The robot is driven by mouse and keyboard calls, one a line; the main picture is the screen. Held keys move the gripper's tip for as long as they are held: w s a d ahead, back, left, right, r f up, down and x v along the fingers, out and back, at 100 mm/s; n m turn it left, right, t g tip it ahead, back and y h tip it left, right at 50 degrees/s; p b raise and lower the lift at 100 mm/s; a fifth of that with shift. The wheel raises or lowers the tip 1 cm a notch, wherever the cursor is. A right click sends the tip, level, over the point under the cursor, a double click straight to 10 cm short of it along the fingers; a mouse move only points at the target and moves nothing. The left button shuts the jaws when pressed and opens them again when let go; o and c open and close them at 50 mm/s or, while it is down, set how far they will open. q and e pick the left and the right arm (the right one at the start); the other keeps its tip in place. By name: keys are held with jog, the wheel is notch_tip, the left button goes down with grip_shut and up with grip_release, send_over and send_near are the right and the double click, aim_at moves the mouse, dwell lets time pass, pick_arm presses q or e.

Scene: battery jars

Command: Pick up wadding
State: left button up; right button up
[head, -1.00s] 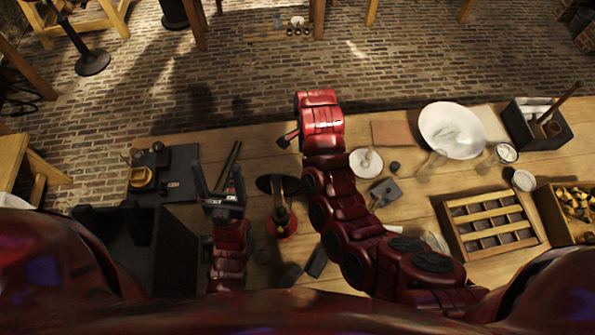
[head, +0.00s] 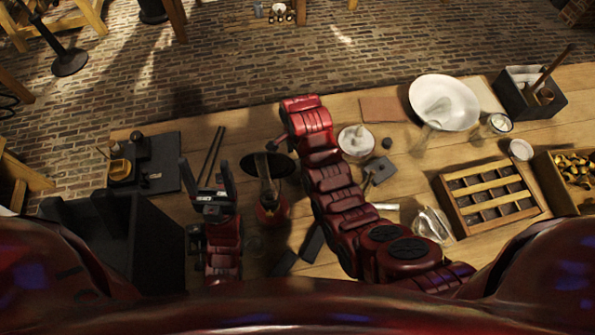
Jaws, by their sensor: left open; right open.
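A pale, whitish clump (head: 437,110) lies in the large white bowl (head: 465,90) at the back right of the table; it looks like the wadding, but I cannot be sure. My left gripper (head: 207,178) is open and empty, fingers pointing away from me, left of the round dark plate and far from the bowl. My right arm reaches over the middle of the table. My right gripper (head: 281,144) shows only in part at its far end, turned left, with nothing seen in it. It is well left of the bowl.
A small white dish (head: 349,145) stands right of my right arm. A glass vessel (head: 430,226), a wooden compartment tray (head: 447,205) and a dark box (head: 556,96) are at the right. A black box (head: 155,240) stands at the left. Bare wood shows around the tan square (head: 384,109).

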aim_at(298, 165)
jog(key=f, duration=0.5)
jog(key=shift+s+d+f+b, duration=0.1)
jog(key=shift+s+f+b, duration=0.15)
jog(key=shift+b, duration=0.1)
grip_shut()
